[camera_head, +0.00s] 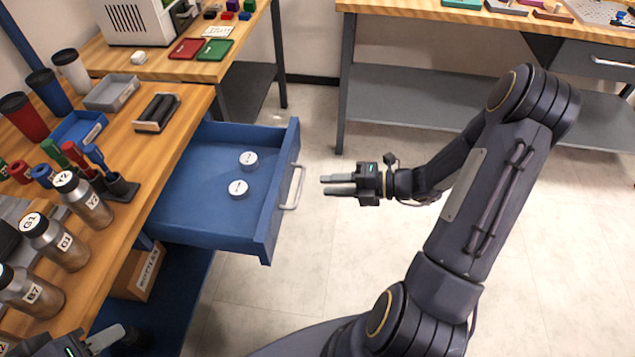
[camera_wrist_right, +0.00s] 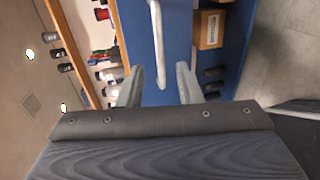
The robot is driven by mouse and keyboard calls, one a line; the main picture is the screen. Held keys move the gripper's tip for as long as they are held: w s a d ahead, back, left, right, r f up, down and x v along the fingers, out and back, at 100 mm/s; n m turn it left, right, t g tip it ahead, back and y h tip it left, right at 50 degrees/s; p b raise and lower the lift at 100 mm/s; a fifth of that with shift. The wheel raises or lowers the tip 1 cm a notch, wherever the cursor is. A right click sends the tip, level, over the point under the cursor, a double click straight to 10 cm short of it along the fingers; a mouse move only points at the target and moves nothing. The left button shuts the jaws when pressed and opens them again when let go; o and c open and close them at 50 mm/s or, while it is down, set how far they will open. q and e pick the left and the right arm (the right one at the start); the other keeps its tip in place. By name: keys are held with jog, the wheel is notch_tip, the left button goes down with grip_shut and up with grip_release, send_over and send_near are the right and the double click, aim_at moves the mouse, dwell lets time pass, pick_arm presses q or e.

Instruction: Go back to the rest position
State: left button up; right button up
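The blue drawer (camera_head: 205,220) under the left bench is pulled open, with two white round lids (camera_head: 238,188) lying inside. My right gripper (camera_head: 324,185) is to the right of the drawer's grey handle (camera_head: 293,188), apart from it, with its fingers pointing at it. In the right wrist view the handle (camera_wrist_right: 157,35) stands ahead, and the two fingers (camera_wrist_right: 158,85) are spread with nothing between them. My left gripper (camera_head: 112,337) shows only partly at the bottom left corner; its finger opening cannot be made out.
The left bench (camera_head: 165,140) carries labelled metal bottles (camera_head: 62,243), cups, trays and a tool holder. A cardboard box (camera_head: 138,272) sits on the shelf below. Another bench (camera_head: 470,12) stands at the back. The floor (camera_head: 330,240) right of the drawer is clear.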

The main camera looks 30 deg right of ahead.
jog(key=shift+s+d+r, duration=0.1)
jog(key=shift+s+d, duration=0.2)
jog(key=shift+d, duration=0.1)
jog(key=s+a+r+n+g+h, duration=0.2)
jog(key=s+a+r+n+g, duration=0.55)
jog(key=n, duration=1.15)
jog(key=s+r+n+t+h, duration=0.25)
jog(key=s+n, duration=0.25)
jog(key=n, duration=0.6)
jog(key=s+r+n+t+h, duration=0.25)
jog(key=s+n+h, duration=0.2)
jog(key=n, duration=0.75)
notch_tip(320, 180, up, 13)
jog(key=g+p, duration=0.1)
jog(key=p, duration=1.1)
jog(key=shift+r+p, duration=0.15)
jog(key=shift+p, duration=0.25)
jog(key=shift+s+a, duration=0.1)
